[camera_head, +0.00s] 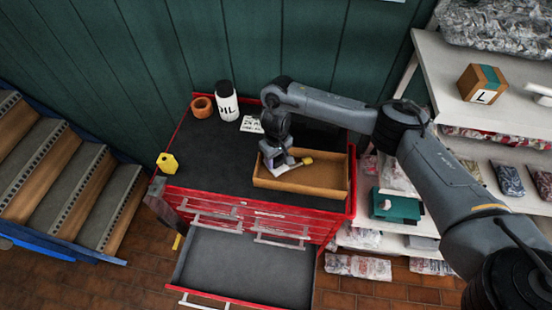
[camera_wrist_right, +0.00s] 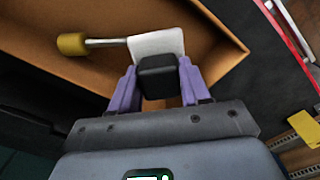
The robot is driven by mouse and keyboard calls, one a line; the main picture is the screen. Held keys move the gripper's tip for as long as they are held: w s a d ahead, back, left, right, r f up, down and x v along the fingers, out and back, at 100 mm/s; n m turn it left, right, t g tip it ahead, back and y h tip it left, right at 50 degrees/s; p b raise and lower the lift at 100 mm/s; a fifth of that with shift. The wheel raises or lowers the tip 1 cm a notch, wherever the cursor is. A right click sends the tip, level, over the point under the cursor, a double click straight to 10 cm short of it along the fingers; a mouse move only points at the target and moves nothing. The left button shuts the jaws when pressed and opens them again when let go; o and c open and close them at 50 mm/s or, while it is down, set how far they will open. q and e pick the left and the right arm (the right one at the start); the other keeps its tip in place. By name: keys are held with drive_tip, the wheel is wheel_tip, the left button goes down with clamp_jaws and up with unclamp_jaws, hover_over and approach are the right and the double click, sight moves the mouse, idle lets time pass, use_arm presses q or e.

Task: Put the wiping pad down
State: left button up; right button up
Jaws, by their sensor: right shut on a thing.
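My right gripper (camera_head: 273,153) reaches down over the left end of the open wooden tray (camera_head: 318,190) on the red tool cabinet. In the right wrist view its two lavender fingers (camera_wrist_right: 155,85) are shut on the black grip (camera_wrist_right: 157,75) of the wiping pad. The pad's white part (camera_wrist_right: 156,43) shows beyond the grip, over the tray. The white part also shows below the gripper in the head view (camera_head: 281,169). I cannot tell whether the pad touches the tray floor. My left gripper is not in view.
A yellow-handled tool (camera_wrist_right: 73,43) with a metal shaft lies in the tray, its far end hidden by the pad. A lower drawer (camera_head: 245,265) is open and empty.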

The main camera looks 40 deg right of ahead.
drive_tip(key=shift+f, duration=0.6)
drive_tip(key=o, duration=1)
